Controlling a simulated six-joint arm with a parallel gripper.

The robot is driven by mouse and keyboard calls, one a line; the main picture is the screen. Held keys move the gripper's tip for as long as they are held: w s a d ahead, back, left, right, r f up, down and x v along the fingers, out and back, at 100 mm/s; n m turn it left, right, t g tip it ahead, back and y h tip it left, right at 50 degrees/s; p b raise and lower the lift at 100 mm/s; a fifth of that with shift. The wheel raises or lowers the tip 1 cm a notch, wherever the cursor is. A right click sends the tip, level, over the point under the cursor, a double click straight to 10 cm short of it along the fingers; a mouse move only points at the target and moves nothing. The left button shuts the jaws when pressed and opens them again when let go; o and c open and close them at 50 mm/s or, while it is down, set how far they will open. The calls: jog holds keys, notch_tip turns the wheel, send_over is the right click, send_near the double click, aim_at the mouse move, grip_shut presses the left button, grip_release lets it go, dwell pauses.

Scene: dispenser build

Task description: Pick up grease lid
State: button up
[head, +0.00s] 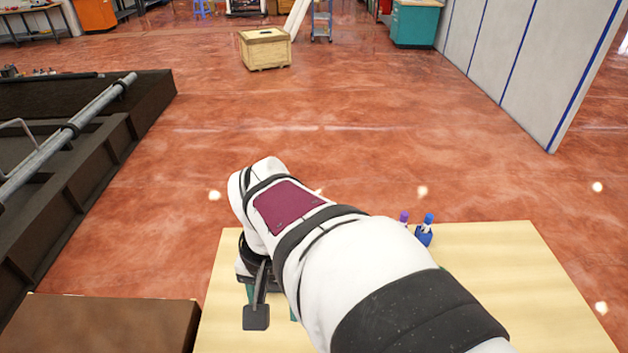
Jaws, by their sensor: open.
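My gripper (258,300) is at the left part of the pale wooden table (520,290), below the end of my white arm. It is open, with one dark pad-like finger part showing; the rest is hidden by my wrist. Bits of a teal thing (293,314) show beside and under the gripper, mostly covered by my arm. I cannot tell whether it is the grease lid or bears it. No grease lid can be made out for certain. A blue bottle (425,234) and a purple-capped one (403,217) stand near the table's far edge, right of my arm.
The right part of the table is bare. A brown block-like surface (110,322) adjoins the table at the left. A dark metal structure with a pipe (70,130) stands at the far left. A wooden crate (265,50) and a grey partition (535,60) stand farther off on the red floor.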

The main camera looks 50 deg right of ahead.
jog(key=s+d+f+m+h, duration=0.15)
jog(key=d+m, duration=0.25)
jog(key=d, duration=0.7)
jog(key=d+f+m+h, duration=0.1)
jog(key=d+f+m, duration=0.15)
jog(key=d, duration=0.95)
jog(key=s+d+f+m+g, duration=0.25)
jog(key=s+d+m, duration=0.25)
jog(key=s+d, duration=0.65)
jog(key=shift+t+h, duration=0.25)
jog(key=shift+t, duration=0.1)
jog(key=x, duration=0.5)
jog(key=w+d+x, duration=0.1)
jog(key=x, duration=0.5)
jog(key=w+d+x, duration=0.1)
jog(key=x, duration=0.4)
jog(key=shift+w+d+f, duration=0.1)
jog(key=shift+d, duration=0.05)
grip_shut()
